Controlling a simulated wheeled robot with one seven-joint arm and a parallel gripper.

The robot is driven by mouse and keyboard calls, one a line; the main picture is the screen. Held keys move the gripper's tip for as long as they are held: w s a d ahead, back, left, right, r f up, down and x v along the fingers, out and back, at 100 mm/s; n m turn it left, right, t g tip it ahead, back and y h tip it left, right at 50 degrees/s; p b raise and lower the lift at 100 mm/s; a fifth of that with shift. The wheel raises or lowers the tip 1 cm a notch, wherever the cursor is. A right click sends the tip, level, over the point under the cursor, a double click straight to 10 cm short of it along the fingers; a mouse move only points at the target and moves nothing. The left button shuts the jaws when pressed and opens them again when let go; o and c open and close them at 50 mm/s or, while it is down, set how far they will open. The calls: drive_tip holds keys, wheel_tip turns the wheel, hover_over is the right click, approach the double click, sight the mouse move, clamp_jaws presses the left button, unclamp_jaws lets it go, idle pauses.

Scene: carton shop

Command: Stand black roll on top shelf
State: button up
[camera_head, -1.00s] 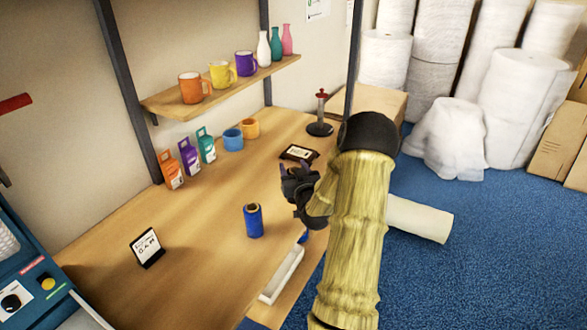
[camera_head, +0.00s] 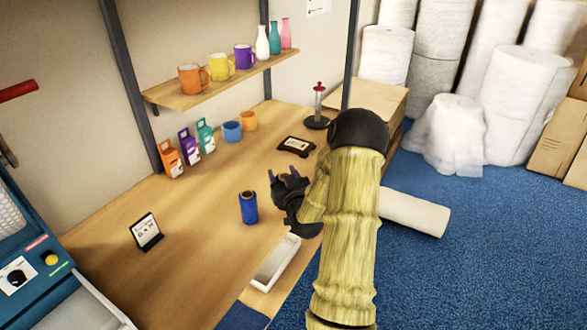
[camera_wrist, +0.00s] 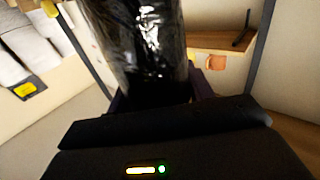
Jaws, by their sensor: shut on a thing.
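The black roll (camera_wrist: 138,45), wrapped in glossy film, fills the upper middle of the wrist view, right in front of my gripper. My gripper (camera_head: 282,183) is shut on it. In the head view I cannot make out the roll apart from the dark gripper, which is above the right part of the workbench. The wooden shelf (camera_head: 226,82) is on posts above the back of the bench, left of and beyond my gripper. It carries mugs and bottles. No higher shelf shows in the head view. A wooden shelf also appears at the wrist view's upper right (camera_wrist: 215,40).
A blue roll (camera_head: 248,208) stands on the workbench (camera_head: 190,225) left of my gripper. Small cartons (camera_head: 188,147), two cups (camera_head: 232,131), a sign (camera_head: 146,231) and a red-topped holder (camera_head: 318,108) stand there too. A white tray (camera_head: 275,262) lies near the front edge. Shelf posts flank the shelf.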

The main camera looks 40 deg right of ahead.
drive_tip(key=w+a+f+n+y, duration=0.1)
drive_tip(key=a+f+n+y, duration=0.1)
drive_tip(key=a, duration=1.2)
drive_tip(key=a+f+n+t+y, duration=0.1)
drive_tip(key=a+f+y, duration=0.2)
drive_tip(key=a, duration=1.2)
drive_tip(key=shift+w+f+n+y, duration=0.4)
drive_tip(key=shift+f, duration=0.5)
drive_tip(key=shift+d, duration=0.1)
